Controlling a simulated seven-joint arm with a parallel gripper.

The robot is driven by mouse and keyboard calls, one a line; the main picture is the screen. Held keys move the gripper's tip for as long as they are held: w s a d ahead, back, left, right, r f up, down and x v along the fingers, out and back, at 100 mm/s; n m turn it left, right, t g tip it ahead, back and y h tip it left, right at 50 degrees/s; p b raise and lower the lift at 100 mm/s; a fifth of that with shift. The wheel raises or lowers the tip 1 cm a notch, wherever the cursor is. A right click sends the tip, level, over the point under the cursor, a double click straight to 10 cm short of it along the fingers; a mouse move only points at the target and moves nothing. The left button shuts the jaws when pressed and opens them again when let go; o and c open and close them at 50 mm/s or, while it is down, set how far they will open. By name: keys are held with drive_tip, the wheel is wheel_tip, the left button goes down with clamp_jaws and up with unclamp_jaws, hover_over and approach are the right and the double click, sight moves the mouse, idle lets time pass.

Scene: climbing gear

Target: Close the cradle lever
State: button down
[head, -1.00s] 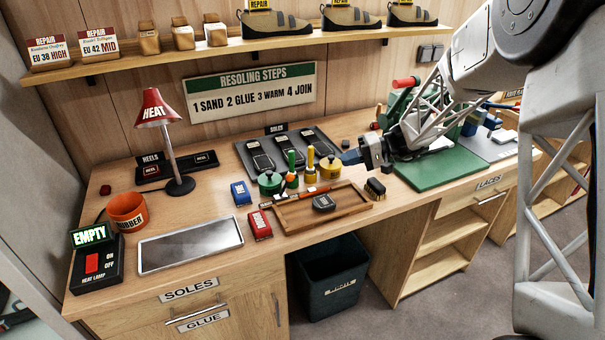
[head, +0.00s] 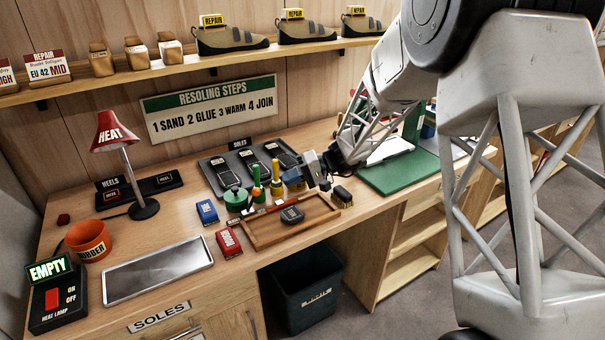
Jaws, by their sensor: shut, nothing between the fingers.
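I cannot make out the cradle lever; my arm covers that area. The gripper is well to the left of the green stand.
A green mat (head: 398,176) lies right of my gripper. A wooden tray (head: 262,240), a brush (head: 342,195), a green pot (head: 236,200) and a black soles tray (head: 212,170) are close to it. A red lamp (head: 110,133) stands left. The front left holds a metal tray (head: 160,268).

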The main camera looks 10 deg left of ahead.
sight(257, 192)
drive_tip(key=shift+x, duration=3.45)
drive_tip(key=shift+s+a+r+t+h, duration=0.2)
drive_tip(key=shift+s+r+t+h, duration=0.05)
drive_tip(key=shift+r+t+h, duration=0.05)
drive_tip(key=shift+s+a+r+h, duration=0.15)
drive_tip(key=shift+r+h, duration=0.05)
drive_tip(key=shift+h, duration=0.1)
drive_tip(key=shift+s+a+r+n+t+h, duration=0.5)
drive_tip(key=shift+s+a+r+t+h, duration=0.15)
drive_tip(key=shift+s+a+t+h, duration=0.3)
drive_tip(key=shift+s+a+r+t+h, duration=0.25)
drive_tip(key=shift+s+a+t+h, duration=0.4)
drive_tip(key=shift+h, duration=0.4)
drive_tip(key=shift+s+a+n+t+h, duration=0.2)
drive_tip(key=shift+n+t+h, duration=0.1)
drive_tip(key=shift+t+h, duration=0.15)
drive_tip(key=shift+r, duration=0.15)
drive_tip(key=shift+r, duration=0.5)
